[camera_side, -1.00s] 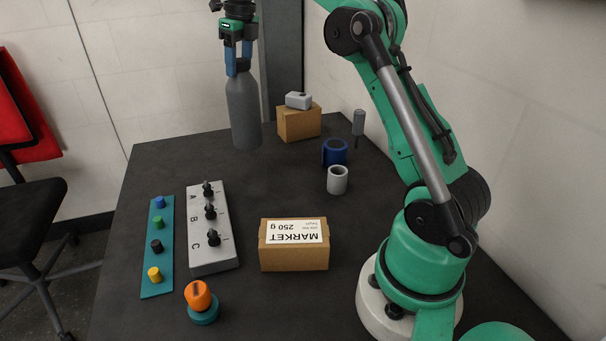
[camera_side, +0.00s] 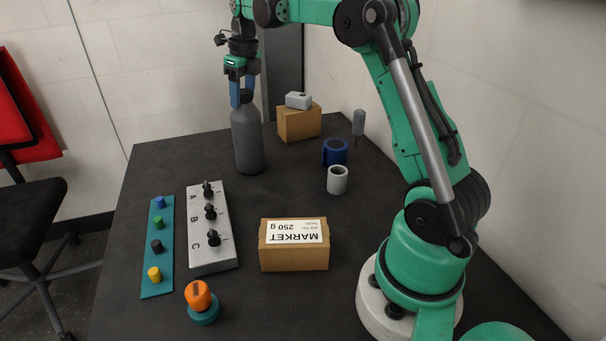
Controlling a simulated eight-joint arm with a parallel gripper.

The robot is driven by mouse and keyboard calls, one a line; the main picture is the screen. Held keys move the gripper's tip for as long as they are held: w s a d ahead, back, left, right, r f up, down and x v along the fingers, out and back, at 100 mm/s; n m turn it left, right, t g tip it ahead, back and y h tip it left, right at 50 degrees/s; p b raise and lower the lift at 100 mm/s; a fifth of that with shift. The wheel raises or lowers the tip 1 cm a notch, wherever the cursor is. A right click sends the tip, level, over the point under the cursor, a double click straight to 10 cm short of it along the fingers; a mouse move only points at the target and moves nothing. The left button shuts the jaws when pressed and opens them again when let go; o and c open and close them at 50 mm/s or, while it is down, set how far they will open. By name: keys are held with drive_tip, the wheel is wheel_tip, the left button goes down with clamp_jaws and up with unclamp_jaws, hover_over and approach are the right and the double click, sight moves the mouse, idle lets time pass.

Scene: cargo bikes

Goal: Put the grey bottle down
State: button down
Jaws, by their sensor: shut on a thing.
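The grey bottle (camera_side: 248,140) is upright at the back left of the dark table, just behind the grey switch box. My gripper (camera_side: 242,96) is shut on the bottle's neck from above, with its blue fingers on either side. The bottle's base is at or very near the table top; I cannot tell for sure whether it touches.
Behind it on the right stands a cardboard box (camera_side: 299,125) with a small grey item (camera_side: 298,100) on top. A blue cup (camera_side: 335,152), a grey cup (camera_side: 337,180), a switch box (camera_side: 212,240), a teal strip (camera_side: 157,270) and a MARKET box (camera_side: 294,255) stand nearby.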

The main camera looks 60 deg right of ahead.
drive_tip(key=shift+c, duration=1.3)
unclamp_jaws()
drive_tip(key=shift+f, duration=0.1)
drive_tip(key=r, duration=0.5)
drive_tip(key=s+r, duration=0.1)
drive_tip(key=r, duration=0.1)
drive_tip(key=shift+r, duration=0.15)
drive_tip(key=shift+a+r, duration=0.1)
drive_tip(key=shift+r, duration=0.1)
drive_tip(key=s+a+n+t, duration=0.2)
drive_tip(key=s+a+n, duration=0.2)
drive_tip(key=a+n, duration=1)
drive_tip(key=s+a+f+n+t, duration=0.3)
drive_tip(key=s+f+n, duration=0.6)
drive_tip(key=n, duration=1.3)
drive_tip(key=shift+s+a+f, duration=0.15)
drive_tip(key=shift+a+f, duration=0.4)
drive_tip(key=shift+a, duration=0.55)
